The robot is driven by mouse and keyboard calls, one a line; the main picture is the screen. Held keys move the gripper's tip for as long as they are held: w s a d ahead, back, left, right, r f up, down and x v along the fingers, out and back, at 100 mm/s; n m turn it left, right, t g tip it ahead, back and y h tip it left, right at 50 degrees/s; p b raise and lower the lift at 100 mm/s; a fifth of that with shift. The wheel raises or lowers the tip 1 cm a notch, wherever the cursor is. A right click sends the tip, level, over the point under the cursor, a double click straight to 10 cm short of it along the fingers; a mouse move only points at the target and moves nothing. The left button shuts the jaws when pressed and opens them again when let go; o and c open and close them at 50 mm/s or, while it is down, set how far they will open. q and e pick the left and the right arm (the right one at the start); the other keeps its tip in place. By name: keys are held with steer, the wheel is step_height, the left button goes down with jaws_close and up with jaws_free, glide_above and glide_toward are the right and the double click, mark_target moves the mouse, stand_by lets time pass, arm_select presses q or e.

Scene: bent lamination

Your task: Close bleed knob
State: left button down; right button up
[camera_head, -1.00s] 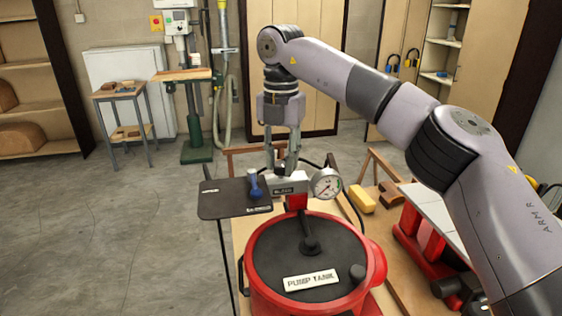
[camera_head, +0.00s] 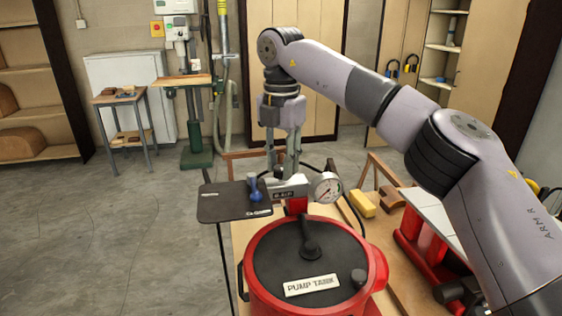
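A metal block (camera_head: 290,189) stands at the back of the pump tank (camera_head: 309,262), with a small dark label that seems to read "BLEED" and a round gauge (camera_head: 327,187) on its right. A blue knob or lever (camera_head: 255,188) stands upright on a dark plate (camera_head: 222,204) left of the block. My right gripper (camera_head: 282,172) points straight down with its fingertips at the top of the block, right of the blue piece. The fingers show a gap higher up, but their tips are too small to read. Any knob between them is hidden. My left gripper is out of view.
The red tank with its black lid sits on a wooden bench. A yellow block (camera_head: 362,204) and a red machine (camera_head: 425,245) with a pale top lie to the right. Open floor (camera_head: 110,240) is at the left.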

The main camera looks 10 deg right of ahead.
mark_target(281, 167)
steer(key=o, duration=0.4)
steer(key=shift+o, duration=0.2)
steer(key=shift+r, duration=3.7)
